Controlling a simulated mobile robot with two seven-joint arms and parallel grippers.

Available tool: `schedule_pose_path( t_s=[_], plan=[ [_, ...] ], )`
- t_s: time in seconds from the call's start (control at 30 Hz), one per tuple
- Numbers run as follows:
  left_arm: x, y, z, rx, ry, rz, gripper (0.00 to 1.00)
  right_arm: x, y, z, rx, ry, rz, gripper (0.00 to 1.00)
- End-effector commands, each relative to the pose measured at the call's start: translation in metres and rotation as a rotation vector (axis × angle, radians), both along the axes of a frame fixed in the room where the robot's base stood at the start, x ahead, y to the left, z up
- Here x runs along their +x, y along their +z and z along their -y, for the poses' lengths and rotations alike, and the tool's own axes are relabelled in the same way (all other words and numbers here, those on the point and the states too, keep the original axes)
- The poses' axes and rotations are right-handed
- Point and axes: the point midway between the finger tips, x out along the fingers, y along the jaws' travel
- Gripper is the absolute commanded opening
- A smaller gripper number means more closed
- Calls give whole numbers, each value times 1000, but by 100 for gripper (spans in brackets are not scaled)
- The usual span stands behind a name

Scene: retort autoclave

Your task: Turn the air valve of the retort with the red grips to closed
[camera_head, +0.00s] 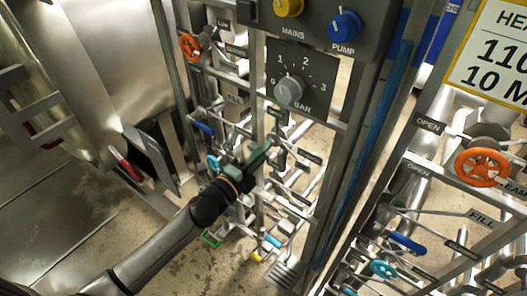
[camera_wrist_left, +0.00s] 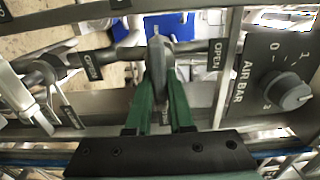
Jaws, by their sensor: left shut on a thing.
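My left gripper (camera_head: 262,154) reaches in from the left to the valve rack beside the retort with the red grips. In the left wrist view its green fingers (camera_wrist_left: 160,85) are shut on a grey valve lever (camera_wrist_left: 160,55). An OPEN label (camera_wrist_left: 215,55) is just right of the lever, and another dark label (camera_wrist_left: 90,67) is to the left. A label between the fingers is mostly hidden. The retort (camera_head: 105,60) stands at the left, with a red grip (camera_head: 130,170) low on it. My right gripper is not in view.
An orange handwheel (camera_head: 190,46) and a blue lever (camera_head: 203,127) are on the same rack. An air gauge knob (camera_head: 289,90) is close above the gripper. A second rack with an orange wheel (camera_head: 482,167) stands at the right. Pipes crowd the space.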

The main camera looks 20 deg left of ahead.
Motion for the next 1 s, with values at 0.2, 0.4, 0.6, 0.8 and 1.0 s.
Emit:
schedule_pose_path(
  t_s=[0.2, 0.4, 0.6, 0.8, 1.0],
  plan=[
    [0, 0, 0, 20, 0, 7, 0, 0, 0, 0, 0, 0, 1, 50],
    [0, 0, 0, 21, 0, 8, 0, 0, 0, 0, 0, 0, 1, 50],
    [0, 0, 0, 20, 0, 7, 30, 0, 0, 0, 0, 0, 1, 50],
    [0, 0, 0, 18, 0, 6, 50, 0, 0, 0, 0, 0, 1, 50],
    [0, 0, 0, 17, 0, 6, 50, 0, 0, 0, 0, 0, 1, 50]
  ],
)
